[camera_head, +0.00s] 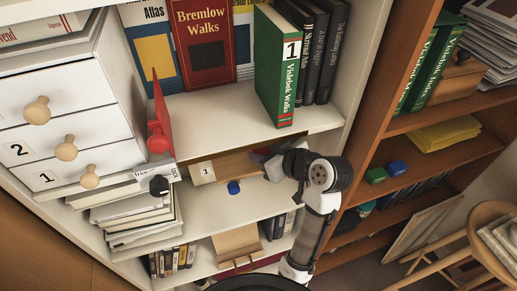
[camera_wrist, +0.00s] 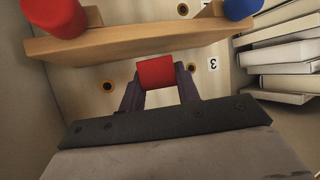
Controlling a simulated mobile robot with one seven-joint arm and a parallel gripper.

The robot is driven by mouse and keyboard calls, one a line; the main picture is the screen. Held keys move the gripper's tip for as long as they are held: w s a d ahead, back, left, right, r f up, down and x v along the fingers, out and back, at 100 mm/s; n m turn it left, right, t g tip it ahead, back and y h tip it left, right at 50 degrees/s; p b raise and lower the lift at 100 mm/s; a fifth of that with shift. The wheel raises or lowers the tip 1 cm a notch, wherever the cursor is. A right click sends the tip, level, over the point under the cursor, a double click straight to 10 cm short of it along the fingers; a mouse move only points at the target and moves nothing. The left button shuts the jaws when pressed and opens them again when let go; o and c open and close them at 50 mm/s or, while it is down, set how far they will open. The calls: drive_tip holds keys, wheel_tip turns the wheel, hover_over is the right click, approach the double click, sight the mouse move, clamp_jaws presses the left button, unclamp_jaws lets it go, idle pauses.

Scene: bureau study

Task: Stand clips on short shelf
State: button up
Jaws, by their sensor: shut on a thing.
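My gripper (camera_wrist: 158,84) is shut on a red clip (camera_wrist: 156,72), which sits between its dark fingertips in the wrist view. A wooden ledge (camera_wrist: 135,42) crosses the top of that view, just beyond the held clip. A second red clip (camera_wrist: 52,14) is at its left end and a blue clip (camera_wrist: 242,8) near its right end. In the head view my gripper (camera_head: 270,163) reaches into the middle bay beside a wooden ledge (camera_head: 238,163), and a blue clip (camera_head: 233,187) shows close by. My wrist partly hides this spot, and the fingertips are hard to make out.
Stacked books (camera_head: 135,215) stand left of the bay. A green book (camera_head: 276,65) stands on the shelf above. A green clip (camera_head: 376,175) and another blue clip (camera_head: 397,168) are on the brown bookcase (camera_head: 420,120).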

drive_tip(key=shift+r+p+x, duration=0.25)
drive_tip(key=shift+p+x, duration=0.1)
drive_tip(key=shift+x, duration=0.8)
drive_tip(key=shift+w+a+f, duration=0.1)
drive_tip(key=shift+f, duration=0.35)
drive_tip(key=o, duration=1)
drive_tip(key=shift+o, duration=0.2)
drive_tip(key=b+v, duration=0.1)
drive_tip(key=v, duration=1.1)
